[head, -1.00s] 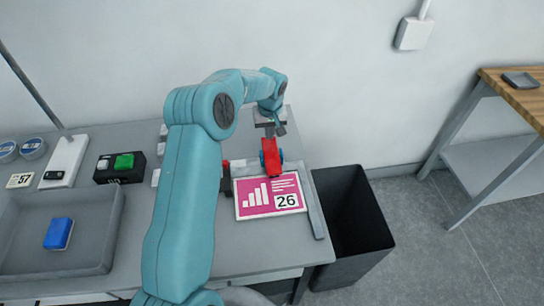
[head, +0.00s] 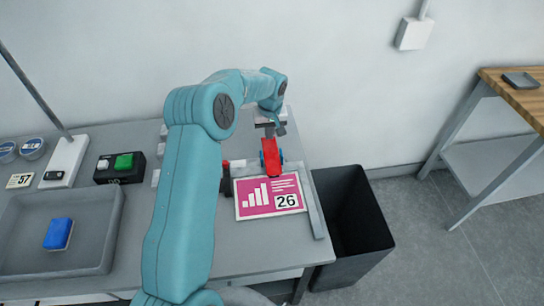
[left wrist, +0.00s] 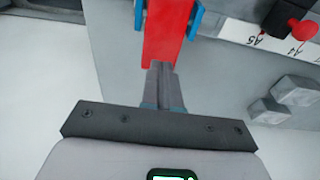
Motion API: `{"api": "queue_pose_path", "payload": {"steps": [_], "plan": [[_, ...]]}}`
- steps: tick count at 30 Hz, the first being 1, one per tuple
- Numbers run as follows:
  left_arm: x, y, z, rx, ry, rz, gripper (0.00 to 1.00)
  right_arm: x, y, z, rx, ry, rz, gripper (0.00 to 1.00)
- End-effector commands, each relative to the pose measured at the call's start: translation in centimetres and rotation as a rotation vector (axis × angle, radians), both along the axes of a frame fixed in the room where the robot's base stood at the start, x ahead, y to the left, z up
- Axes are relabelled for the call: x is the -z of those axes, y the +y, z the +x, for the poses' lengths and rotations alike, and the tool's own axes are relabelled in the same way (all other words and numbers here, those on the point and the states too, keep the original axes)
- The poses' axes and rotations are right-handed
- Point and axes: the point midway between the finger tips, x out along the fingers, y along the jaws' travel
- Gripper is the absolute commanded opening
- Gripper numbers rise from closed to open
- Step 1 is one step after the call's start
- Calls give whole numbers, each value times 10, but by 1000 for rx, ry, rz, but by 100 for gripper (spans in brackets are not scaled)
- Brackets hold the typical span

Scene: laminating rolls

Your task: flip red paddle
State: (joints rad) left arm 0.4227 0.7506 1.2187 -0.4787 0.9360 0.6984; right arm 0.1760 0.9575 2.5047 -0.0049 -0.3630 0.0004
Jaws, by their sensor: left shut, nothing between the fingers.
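The red paddle (head: 271,156) sits between blue side pieces at the back edge of the pink chart card, near the table's right end. It also shows in the left wrist view (left wrist: 166,32), running up from the fingertips between two blue pieces. My left gripper (head: 269,130) is at the paddle's far end in the head view. In the left wrist view its fingers (left wrist: 162,75) are shut together with nothing between them, right at the near end of the paddle. I cannot tell whether they touch it. My right gripper is not in view.
The pink card (head: 268,196) marked 26 lies on the table. A black bin (head: 352,225) stands right of the table. A grey tray (head: 95,255) with a blue block (head: 58,233) and a box with a green button (head: 124,161) are at left. A red knob (left wrist: 303,29) is beside the paddle.

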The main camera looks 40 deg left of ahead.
Motion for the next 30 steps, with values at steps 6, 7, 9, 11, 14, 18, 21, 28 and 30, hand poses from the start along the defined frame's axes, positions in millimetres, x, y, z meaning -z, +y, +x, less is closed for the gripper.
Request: {"api": "queue_pose_path", "payload": {"steps": [6,7,9,11,14,18,21,28,30], "plan": [[0,0,0,0,0,0,0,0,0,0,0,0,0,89],[0,0,0,0,0,0,0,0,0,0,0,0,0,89],[0,0,0,0,0,0,0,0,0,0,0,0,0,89],[0,0,0,0,0,0,0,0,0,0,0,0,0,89],[2,0,0,0,0,0,0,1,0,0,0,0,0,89],[4,0,0,0,0,0,0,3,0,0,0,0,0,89],[5,0,0,0,0,0,0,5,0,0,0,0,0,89],[9,0,0,0,0,0,0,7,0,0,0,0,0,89],[10,0,0,0,0,0,0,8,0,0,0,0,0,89]]}}
